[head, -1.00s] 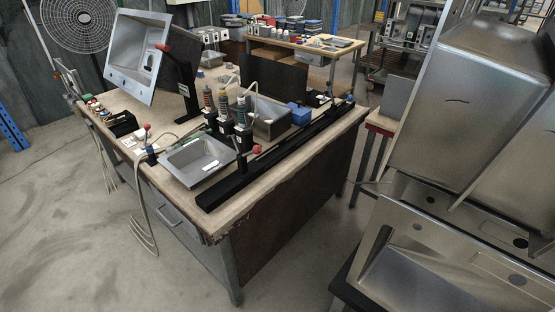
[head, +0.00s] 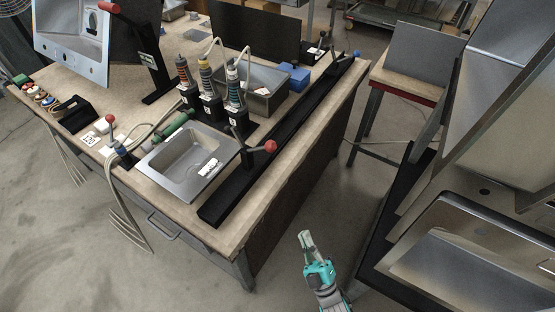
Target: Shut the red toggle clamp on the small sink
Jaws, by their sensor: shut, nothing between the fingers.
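I cannot tell whether either clamp is fully open. My gripper (head: 305,237) is shut and empty, over the floor in front of the bench, well apart from both clamps.
A long black rail (head: 285,130) runs along the bench's right side. A large tilted sink (head: 72,37) is at the back left. Steel sinks (head: 465,240) crowd the right. Floor between is clear.

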